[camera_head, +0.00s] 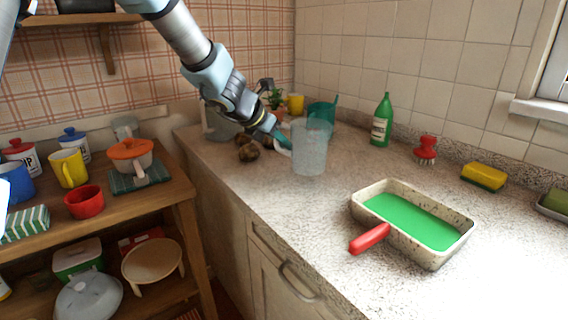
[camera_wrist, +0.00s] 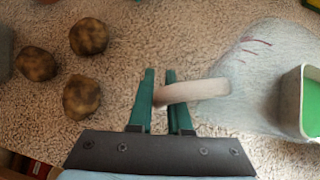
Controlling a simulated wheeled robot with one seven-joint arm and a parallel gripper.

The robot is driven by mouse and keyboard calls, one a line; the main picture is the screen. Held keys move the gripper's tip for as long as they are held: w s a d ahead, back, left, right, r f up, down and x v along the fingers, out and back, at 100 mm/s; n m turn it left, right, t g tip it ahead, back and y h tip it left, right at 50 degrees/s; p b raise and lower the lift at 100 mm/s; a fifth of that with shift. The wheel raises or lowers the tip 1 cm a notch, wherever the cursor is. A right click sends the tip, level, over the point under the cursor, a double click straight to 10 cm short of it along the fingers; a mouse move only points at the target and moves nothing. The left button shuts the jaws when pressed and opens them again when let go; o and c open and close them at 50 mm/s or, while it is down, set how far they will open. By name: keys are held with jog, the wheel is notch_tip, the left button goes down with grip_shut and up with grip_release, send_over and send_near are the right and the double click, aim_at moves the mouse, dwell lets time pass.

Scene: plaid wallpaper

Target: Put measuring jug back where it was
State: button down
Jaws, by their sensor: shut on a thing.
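The measuring jug (camera_head: 309,150) is a clear, frosted-looking container at the middle of the counter in the head view. In the wrist view its translucent body (camera_wrist: 250,75) is at the right, with red marks on its side. My gripper (camera_head: 283,142) is at the jug's left side, shut on its pale handle. In the wrist view the teal fingers of my gripper (camera_wrist: 160,100) stand on either side of the handle (camera_wrist: 195,91). The jug looks upright; I cannot tell whether its base touches the counter.
A tray of green liquid (camera_head: 415,222) with a red handle (camera_head: 369,239) is at the front right. Brown potatoes (camera_head: 246,148) lie left of the jug. A green bottle (camera_head: 381,120), red brush (camera_head: 426,150) and yellow sponge (camera_head: 484,176) stand along the wall. The counter's front middle is clear.

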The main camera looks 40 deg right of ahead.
jog(key=shift+f+b, duration=0.9)
jog(key=shift+f, duration=1)
jog(key=shift+f, duration=0.15)
jog(key=c, duration=0.8)
grip_release()
jog(key=shift+c, duration=0.2)
